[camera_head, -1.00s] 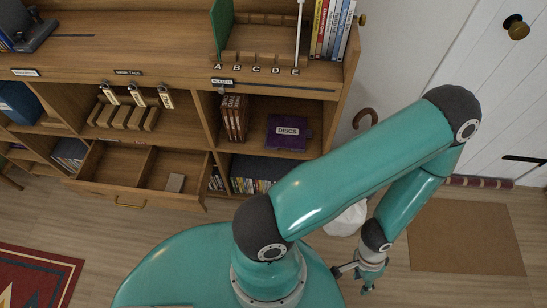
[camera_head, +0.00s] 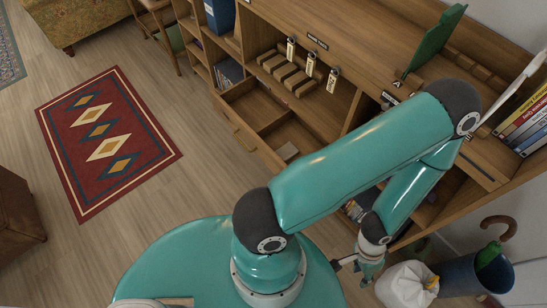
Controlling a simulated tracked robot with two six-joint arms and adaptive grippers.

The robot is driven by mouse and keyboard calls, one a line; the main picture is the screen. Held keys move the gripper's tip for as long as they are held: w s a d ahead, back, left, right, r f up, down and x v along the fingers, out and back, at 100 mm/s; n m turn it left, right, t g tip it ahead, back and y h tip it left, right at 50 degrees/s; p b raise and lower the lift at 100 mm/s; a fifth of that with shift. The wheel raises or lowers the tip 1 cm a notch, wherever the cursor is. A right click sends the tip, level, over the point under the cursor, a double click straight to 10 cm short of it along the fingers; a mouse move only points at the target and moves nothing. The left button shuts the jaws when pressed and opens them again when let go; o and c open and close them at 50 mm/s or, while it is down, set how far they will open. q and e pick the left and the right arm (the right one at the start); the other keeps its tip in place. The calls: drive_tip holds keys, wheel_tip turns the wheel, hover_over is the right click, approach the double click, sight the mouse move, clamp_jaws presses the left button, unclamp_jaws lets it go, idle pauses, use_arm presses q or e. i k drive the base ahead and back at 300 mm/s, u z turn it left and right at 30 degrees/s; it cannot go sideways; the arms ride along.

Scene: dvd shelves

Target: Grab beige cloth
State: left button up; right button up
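I cannot make out a beige cloth for certain.
The wooden shelf unit (camera_head: 350,30) fills the upper right. A dark blue bin (camera_head: 462,274) with an umbrella handle above stands at the lower right. A red patterned rug (camera_head: 106,138) lies on open floor at left. A brown cabinet (camera_head: 15,220) and sofa (camera_head: 75,15) stand at the left.

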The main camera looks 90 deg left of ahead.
sight(288, 152)
drive_tip(key=u, duration=0.4)
drive_tip(key=i, duration=0.35)
drive_tip(key=u, duration=2.4)
drive_tip(key=k, duration=0.55)
drive_tip(key=u, duration=0.4)
drive_tip(key=i, duration=0.65)
drive_tip(key=z, duration=0.2)
